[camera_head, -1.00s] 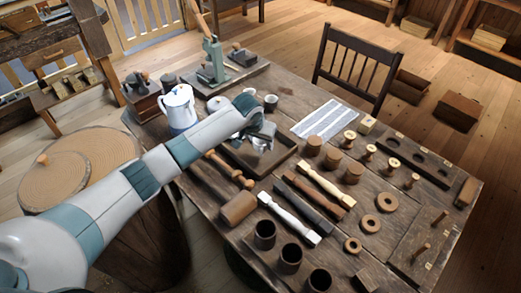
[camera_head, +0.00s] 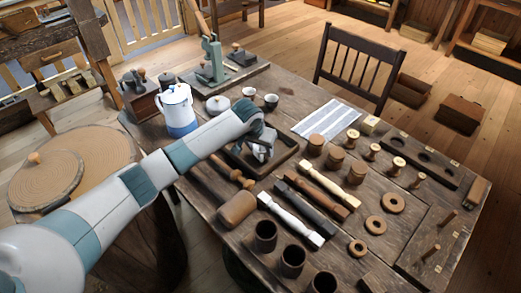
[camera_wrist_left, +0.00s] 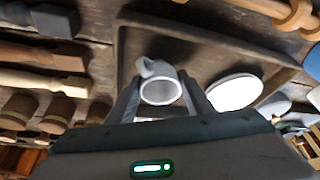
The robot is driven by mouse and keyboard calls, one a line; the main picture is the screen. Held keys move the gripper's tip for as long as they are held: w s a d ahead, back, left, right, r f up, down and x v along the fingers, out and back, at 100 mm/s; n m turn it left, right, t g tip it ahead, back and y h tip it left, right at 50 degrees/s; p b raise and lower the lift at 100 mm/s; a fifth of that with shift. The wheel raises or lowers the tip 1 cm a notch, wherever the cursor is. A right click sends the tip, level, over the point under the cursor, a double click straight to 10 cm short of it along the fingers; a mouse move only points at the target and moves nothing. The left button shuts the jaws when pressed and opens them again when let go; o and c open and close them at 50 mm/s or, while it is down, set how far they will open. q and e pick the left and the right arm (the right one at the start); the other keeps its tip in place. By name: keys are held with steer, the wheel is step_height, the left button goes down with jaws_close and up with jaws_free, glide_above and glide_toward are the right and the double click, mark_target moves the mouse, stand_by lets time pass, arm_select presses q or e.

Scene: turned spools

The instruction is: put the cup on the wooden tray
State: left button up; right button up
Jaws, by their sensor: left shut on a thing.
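The wooden tray (camera_head: 264,175) is a shallow, dark, rimmed tray on the workbench, partly hidden behind my left arm. My left gripper (camera_wrist_left: 160,95) is over the tray and shut on a small white cup (camera_wrist_left: 159,90), which sits between the fingers with its handle toward the upper left in the wrist view. In the head view the left gripper (camera_head: 262,146) largely hides the cup. A white round dish or lid (camera_wrist_left: 235,92) shows right of the fingers. I cannot tell whether the cup touches the tray. My right gripper is not in view.
A mallet (camera_head: 237,208), spindles (camera_head: 290,218) and dark cylindrical pots (camera_head: 265,235) lie in front. A striped cloth (camera_head: 326,118) lies to the right.

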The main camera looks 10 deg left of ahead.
arm_select(q)
steer(key=shift+f, duration=0.2)
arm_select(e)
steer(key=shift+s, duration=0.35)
arm_select(q)
steer(key=o, duration=1.1)
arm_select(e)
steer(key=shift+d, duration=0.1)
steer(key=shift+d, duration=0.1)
arm_select(q)
steer(key=shift+s+r, duration=0.15)
steer(key=shift+r, duration=0.55)
steer(key=b+v, duration=0.1)
steer(key=v, duration=1)
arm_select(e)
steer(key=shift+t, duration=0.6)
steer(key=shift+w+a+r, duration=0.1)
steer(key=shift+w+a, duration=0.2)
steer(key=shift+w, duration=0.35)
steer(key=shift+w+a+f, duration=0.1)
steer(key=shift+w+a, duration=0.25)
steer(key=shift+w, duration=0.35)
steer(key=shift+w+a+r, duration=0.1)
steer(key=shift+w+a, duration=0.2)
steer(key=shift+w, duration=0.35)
